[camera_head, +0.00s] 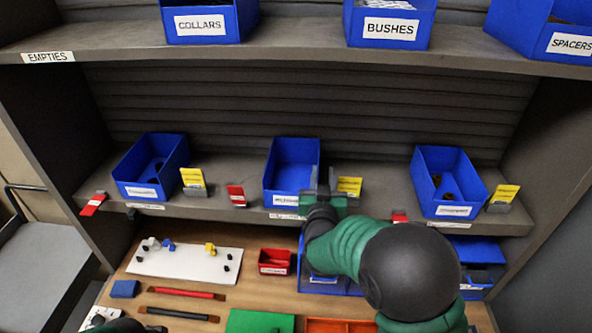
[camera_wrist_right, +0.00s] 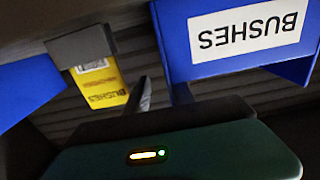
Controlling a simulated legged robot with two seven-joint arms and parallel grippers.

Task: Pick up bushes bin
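The middle blue bin (camera_head: 291,160) stands on the middle shelf, its front label partly hidden by my right gripper. In the right wrist view, a blue bin labelled BUSHES (camera_wrist_right: 180,60) shows upside down, close by. My right gripper (camera_head: 323,180) is at the bin's front right corner, with its fingers apart near the right wall. One dark finger (camera_wrist_right: 145,95) shows beside the bin in the wrist view. I cannot tell if the other is inside it. Another blue BUSHES bin (camera_head: 388,48) sits on the top shelf. My left gripper's fingers are not in view.
A yellow BUSHES card (camera_head: 349,187) stands right of the middle bin. Other blue bins stand left (camera_head: 128,172) and right (camera_head: 421,181) on the same shelf. The top shelf (camera_head: 290,44) overhangs. Below is a bench with a white board (camera_head: 185,263) and a red bin (camera_head: 275,262).

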